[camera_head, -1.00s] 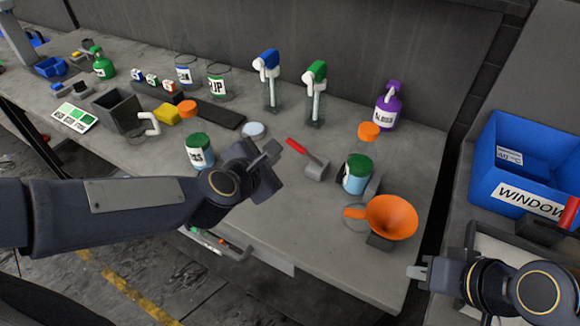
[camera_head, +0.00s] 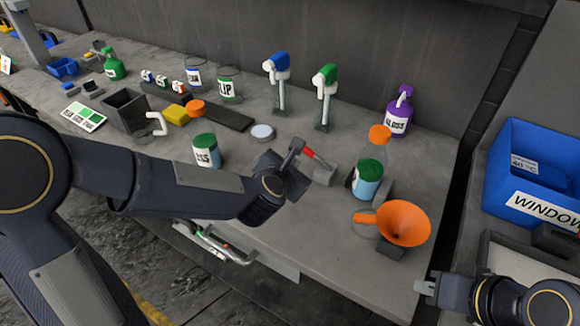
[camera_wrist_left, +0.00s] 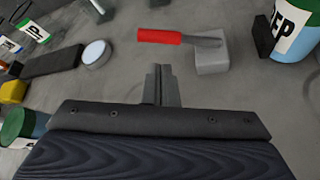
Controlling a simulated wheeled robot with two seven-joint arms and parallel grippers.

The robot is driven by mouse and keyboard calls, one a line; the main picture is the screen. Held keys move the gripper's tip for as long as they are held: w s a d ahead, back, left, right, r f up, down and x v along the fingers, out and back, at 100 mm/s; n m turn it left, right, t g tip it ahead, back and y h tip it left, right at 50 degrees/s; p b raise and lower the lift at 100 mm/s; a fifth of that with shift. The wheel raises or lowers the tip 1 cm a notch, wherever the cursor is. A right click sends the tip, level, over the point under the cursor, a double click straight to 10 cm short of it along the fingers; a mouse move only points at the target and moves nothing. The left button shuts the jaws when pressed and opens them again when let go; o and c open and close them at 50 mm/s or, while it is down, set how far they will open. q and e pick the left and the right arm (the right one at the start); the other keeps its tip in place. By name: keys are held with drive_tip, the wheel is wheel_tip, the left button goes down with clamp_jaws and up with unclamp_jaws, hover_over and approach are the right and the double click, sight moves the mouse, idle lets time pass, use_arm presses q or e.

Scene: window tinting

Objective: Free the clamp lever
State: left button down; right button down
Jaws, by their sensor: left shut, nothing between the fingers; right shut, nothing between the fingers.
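The clamp lever has a red handle (camera_head: 309,153) joined by a grey arm to a grey block (camera_head: 325,173) on the bench. In the left wrist view the red handle (camera_wrist_left: 160,37) lies sideways, with the block (camera_wrist_left: 212,57) at its right end. My left gripper (camera_head: 298,145) is shut and empty, and in the head view it covers part of the handle. In the left wrist view its fingertips (camera_wrist_left: 159,68) are below the handle with a gap in the picture. My right gripper (camera_head: 424,287) is shut and empty at the bench's right front edge, away from the lever.
A green-capped jar (camera_head: 367,180) and an orange funnel (camera_head: 403,222) stand right of the lever. A flat white-topped tin (camera_head: 262,133) and another green-capped jar (camera_head: 205,151) stand left of it. Spray bottles (camera_head: 325,95) stand behind. A blue bin (camera_head: 535,175) is at the far right.

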sight(313, 156)
use_arm(q)
drive_tip(key=x, duration=0.5)
drive_tip(key=shift+w+f, duration=0.15)
drive_tip(key=shift+w, duration=0.15)
use_arm(e)
drive_tip(key=shift+r, duration=0.1)
use_arm(q)
drive_tip(key=shift+w, duration=0.1)
